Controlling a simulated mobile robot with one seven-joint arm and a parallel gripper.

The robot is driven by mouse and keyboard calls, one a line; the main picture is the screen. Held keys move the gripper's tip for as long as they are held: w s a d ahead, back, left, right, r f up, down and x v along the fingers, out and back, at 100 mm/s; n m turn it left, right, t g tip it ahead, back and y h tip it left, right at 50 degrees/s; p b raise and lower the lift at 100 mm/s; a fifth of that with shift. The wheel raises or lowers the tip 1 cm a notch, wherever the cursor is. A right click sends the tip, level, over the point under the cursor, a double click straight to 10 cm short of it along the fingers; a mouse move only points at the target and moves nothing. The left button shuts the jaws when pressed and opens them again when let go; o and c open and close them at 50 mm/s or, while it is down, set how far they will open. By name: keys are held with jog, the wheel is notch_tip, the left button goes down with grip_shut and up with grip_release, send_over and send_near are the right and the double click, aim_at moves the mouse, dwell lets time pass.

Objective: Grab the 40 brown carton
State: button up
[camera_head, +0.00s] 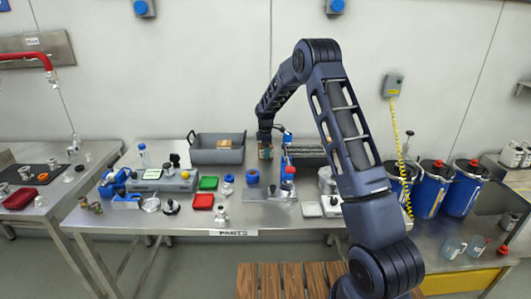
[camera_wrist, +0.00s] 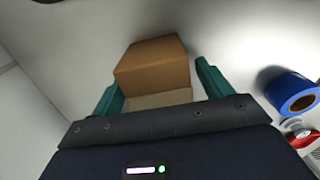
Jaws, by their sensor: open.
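A brown carton (camera_wrist: 152,62) shows in the wrist view, between and just beyond the two teal fingers of my gripper (camera_wrist: 160,82). The fingers stand apart, one on each side of the carton, with a gap visible at the right finger. I cannot tell whether the left finger touches it. A paler face of the carton is turned toward the palm. In the head view my gripper (camera_head: 265,152) is above the back of the workbench, small and partly hidden by the wrist. No number can be read on the carton.
A grey bin (camera_head: 205,157) with a brown item (camera_head: 224,143) stands left of my gripper. A blue ring (camera_wrist: 291,92) lies to the right in the wrist view.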

jog(key=c, duration=1.1)
